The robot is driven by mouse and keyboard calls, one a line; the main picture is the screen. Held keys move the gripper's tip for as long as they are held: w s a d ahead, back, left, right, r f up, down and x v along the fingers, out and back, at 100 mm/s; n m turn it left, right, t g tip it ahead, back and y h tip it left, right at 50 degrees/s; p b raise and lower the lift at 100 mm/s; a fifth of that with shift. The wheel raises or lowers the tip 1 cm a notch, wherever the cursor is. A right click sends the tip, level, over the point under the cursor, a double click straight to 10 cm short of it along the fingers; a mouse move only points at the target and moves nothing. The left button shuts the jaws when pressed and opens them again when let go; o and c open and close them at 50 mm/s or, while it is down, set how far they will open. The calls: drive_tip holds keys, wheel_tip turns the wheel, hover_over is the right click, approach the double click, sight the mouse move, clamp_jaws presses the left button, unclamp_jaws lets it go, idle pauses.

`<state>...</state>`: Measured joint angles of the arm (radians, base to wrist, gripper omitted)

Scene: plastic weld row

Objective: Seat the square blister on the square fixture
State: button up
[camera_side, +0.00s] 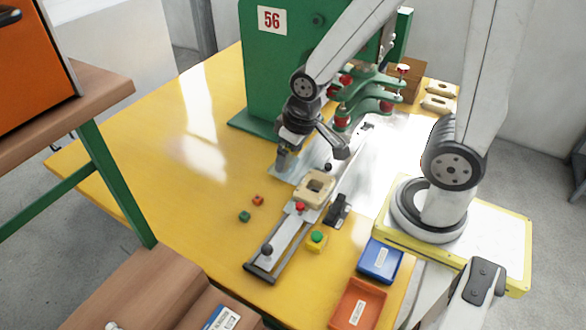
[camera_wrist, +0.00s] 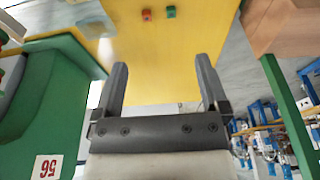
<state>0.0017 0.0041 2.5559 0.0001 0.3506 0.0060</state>
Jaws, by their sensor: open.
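A tan block with a squarish opening (camera_side: 315,187), which looks like the square fixture, sits on the metal slide rail in the side view. My gripper (camera_side: 284,163) is above the table, just left of and behind the tan block. In the wrist view my gripper (camera_wrist: 160,64) has its two dark fingers wide apart, with nothing seen between them.
The green press (camera_side: 272,70) marked 56 stands behind. A red cube (camera_side: 258,200) and a green cube (camera_side: 244,216) lie left of the rail. A blue tray (camera_side: 380,260) and an orange tray (camera_side: 357,305) are front right. The yellow table's left side is clear.

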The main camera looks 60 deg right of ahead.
drive_tip(key=w+d+f+m+g, duration=0.1)
drive_tip(key=w+d+f+m, duration=0.5)
drive_tip(key=d+f+m, duration=0.2)
drive_tip(key=w+d+f+m+g, duration=0.1)
drive_tip(key=w+d+f+m, duration=0.6)
drive_tip(key=d+f+m, duration=0.2)
drive_tip(key=shift+w+d+m+g, duration=0.3)
drive_tip(key=shift+d+m, duration=0.3)
drive_tip(key=shift+d, duration=0.35)
drive_tip(key=shift+f, duration=3.4)
